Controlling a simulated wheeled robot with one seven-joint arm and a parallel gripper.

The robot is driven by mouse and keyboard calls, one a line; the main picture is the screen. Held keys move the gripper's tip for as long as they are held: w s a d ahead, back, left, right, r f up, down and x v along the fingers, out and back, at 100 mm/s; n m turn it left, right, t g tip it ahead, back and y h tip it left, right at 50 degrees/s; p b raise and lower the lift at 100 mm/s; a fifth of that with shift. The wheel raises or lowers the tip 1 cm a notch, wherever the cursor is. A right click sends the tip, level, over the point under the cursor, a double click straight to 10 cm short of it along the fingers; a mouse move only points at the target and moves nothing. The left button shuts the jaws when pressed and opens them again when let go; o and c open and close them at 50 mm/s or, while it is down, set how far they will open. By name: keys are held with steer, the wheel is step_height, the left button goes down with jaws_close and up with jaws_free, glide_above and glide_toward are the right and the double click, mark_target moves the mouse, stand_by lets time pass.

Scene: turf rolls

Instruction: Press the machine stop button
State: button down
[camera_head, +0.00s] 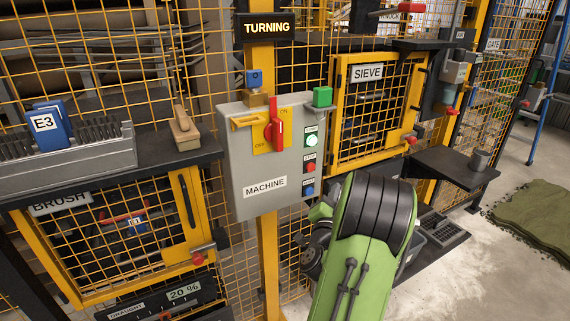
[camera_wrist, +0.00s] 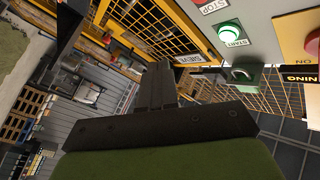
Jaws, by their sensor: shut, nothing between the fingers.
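The grey machine box (camera_head: 240,165) hangs on the yellow post, labelled MACHINE. On its right edge the red stop button (camera_head: 309,167) sits between the lit green start button (camera_head: 311,140) and a blue button (camera_head: 309,191). My gripper (camera_wrist: 158,72) is shut and empty, left of the start button in that view, with no visible contact. In the head view my green arm hides its fingers.
A red rotary handle (camera_head: 274,127) on a yellow plate is left of the buttons. A green block (camera_head: 322,97) tops the box corner. The yellow SIEVE guard (camera_head: 380,110) and a dark shelf (camera_head: 453,166) stand right. Bare floor and a turf piece (camera_head: 545,213) lie farther right.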

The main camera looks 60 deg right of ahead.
mark_target(311, 167)
steer(key=w+d+p, duration=0.3)
steer(key=w+p, duration=0.4)
steer(key=p, duration=0.3)
steer(key=shift+w+d, duration=0.25)
steer(key=shift+d, duration=0.15)
steer(key=shift+w+d+r+p, duration=0.1)
steer(key=shift+r+p, duration=0.05)
steer(key=shift+p, duration=0.15)
stand_by(1.6)
steer(key=shift+w+d+p, duration=0.15)
steer(key=shift+w+p, duration=0.15)
steer(key=shift+p, duration=0.2)
